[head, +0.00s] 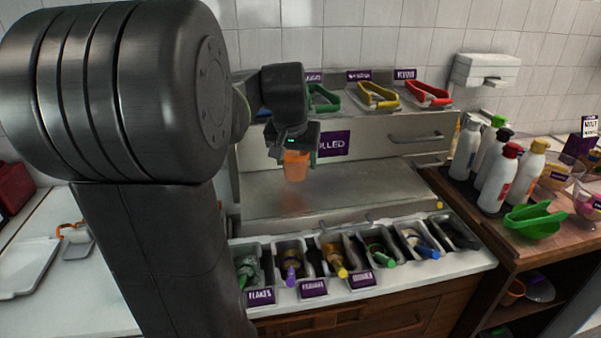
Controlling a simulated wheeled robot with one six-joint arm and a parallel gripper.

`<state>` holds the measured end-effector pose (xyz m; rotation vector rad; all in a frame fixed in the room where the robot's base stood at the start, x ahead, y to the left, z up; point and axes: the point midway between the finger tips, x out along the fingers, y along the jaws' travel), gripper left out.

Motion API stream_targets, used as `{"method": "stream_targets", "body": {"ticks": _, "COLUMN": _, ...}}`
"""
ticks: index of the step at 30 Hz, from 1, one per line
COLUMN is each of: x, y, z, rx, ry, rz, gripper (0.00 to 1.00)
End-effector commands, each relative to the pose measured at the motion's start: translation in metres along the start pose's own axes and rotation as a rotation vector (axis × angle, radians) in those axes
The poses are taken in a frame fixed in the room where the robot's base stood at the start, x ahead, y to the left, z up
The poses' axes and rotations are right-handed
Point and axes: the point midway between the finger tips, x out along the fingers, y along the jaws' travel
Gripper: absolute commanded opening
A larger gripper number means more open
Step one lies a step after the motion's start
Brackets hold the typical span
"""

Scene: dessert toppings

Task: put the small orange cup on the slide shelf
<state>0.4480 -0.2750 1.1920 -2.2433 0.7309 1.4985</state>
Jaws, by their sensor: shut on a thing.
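The small orange cup (296,167) hangs upright below my gripper (292,150), which is shut on it near the top. The cup is in front of the steel unit's back panel and above a bare metal surface (370,190). This surface, which looks like the slide shelf, shows a faint orange reflection below the cup. A gap seems to show between the cup and the surface. My arm hides the left part of the unit. The fingertips are small and partly dark in the view.
A row of topping bins (335,262) with coloured-handled scoops runs along the front. The metal surface's middle and right are clear.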

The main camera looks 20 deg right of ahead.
Motion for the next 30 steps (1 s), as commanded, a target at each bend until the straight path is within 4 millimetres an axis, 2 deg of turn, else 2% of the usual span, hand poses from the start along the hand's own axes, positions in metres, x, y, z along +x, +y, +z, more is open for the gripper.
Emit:
{"method": "stream_targets", "body": {"ticks": 9, "x": 0.035, "y": 0.000, "z": 0.015, "rx": 0.000, "ry": -0.002, "rz": 0.001, "gripper": 0.41}}
{"method": "stream_targets", "body": {"ticks": 21, "x": 0.041, "y": 0.000, "z": 0.017, "rx": -0.001, "ry": 0.000, "rz": 0.000, "gripper": 0.41}}
{"method": "stream_targets", "body": {"ticks": 22, "x": 0.039, "y": 0.000, "z": 0.016, "rx": -0.001, "ry": 0.001, "rz": 0.000, "gripper": 0.68}}
{"method": "stream_targets", "body": {"ticks": 24, "x": 0.039, "y": 0.000, "z": 0.016, "rx": -0.001, "ry": 0.000, "rz": 0.000, "gripper": 0.82}}
{"method": "stream_targets", "body": {"ticks": 30, "x": 0.039, "y": 0.000, "z": 0.016, "rx": -0.001, "ry": 0.000, "rz": 0.000, "gripper": 0.84}}
